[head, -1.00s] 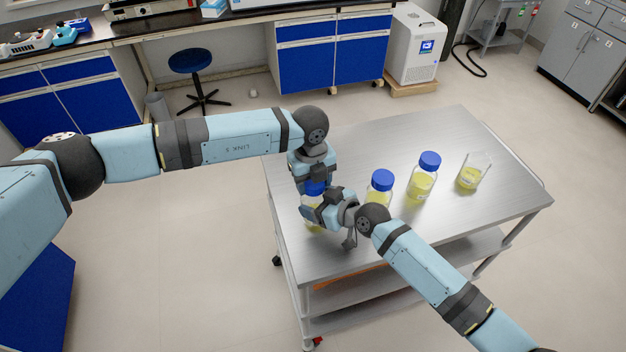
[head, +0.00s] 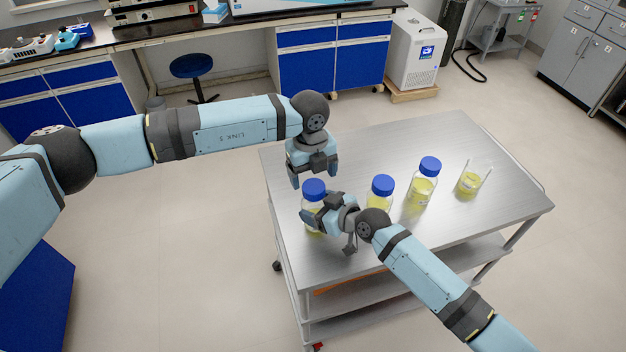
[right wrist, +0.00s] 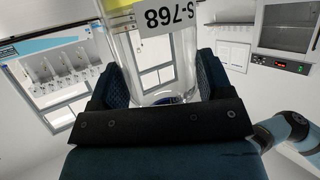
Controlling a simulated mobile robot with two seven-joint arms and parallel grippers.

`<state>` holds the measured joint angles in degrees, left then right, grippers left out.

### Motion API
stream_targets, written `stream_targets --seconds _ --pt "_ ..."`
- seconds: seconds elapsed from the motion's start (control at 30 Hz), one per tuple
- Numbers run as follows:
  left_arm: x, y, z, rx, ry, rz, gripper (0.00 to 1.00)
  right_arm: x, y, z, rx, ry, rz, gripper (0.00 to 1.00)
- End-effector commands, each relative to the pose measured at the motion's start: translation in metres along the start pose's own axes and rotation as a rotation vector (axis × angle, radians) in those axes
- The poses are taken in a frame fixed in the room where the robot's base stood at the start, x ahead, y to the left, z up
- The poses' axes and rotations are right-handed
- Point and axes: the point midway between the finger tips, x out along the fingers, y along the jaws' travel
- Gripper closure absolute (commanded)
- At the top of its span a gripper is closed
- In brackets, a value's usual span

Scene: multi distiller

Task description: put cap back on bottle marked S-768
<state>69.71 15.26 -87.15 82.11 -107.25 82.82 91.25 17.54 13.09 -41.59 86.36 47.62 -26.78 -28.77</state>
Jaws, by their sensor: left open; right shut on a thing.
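The bottle marked S-768 (head: 312,213) stands at the left of the steel cart with yellow liquid in it. Its label (right wrist: 166,17) shows upside down in the right wrist view. A blue cap (head: 314,188) sits on top of this bottle; I cannot tell how tightly. My right gripper (head: 318,217) is shut on the bottle's body, and its fingers (right wrist: 155,85) flank the glass in the right wrist view. My left gripper (head: 313,181) is open just above the blue cap, with its fingers apart and nothing between them.
Two more blue-capped bottles (head: 381,191) (head: 424,180) and an open beaker (head: 473,179) with yellow liquid stand to the right on the cart (head: 450,140). The cart's back and right areas are mostly clear. A blue stool (head: 192,66) stands on the floor behind.

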Motion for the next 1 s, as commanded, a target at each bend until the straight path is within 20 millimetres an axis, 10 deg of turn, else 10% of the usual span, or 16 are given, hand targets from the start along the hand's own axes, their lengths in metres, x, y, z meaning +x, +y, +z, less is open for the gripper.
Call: stream_targets --seconds 1.0 --pt "-0.035 -0.001 0.001 -0.286 0.001 0.008 0.23 0.000 0.000 -0.001 0.000 0.002 0.000 0.94"
